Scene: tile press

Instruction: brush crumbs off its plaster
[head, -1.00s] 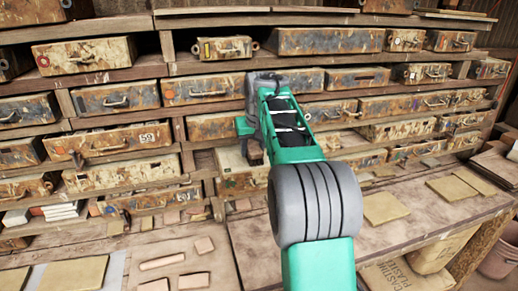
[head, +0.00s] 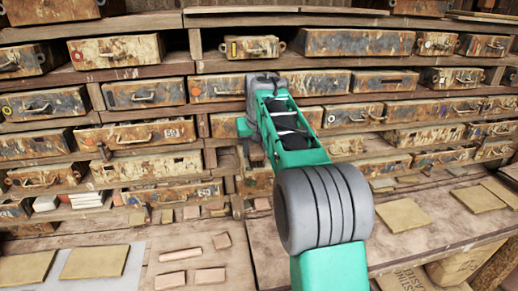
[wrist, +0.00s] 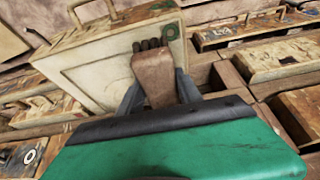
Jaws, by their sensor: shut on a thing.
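In the wrist view, my gripper (wrist: 158,95) is shut on a brown wooden brush (wrist: 153,76). Its short dark bristles point up the picture, towards a pale mould case (wrist: 95,70). The case has a flat cream face with an inset border, a handle on top and a green round mark near its corner. The bristles overlap the right part of this face; I cannot tell whether they touch it. Crumbs are too small to make out. In the head view, my arm hides the gripper tips, the brush and most of that case.
Wooden shelves packed with worn mould cases (head: 150,133) fill the back. The bench (head: 430,232) holds flat tan tiles (head: 403,215) on the right, and small clay pieces (head: 180,254) and more tiles (head: 95,262) on the left. A paper sack (head: 455,268) stands below at right.

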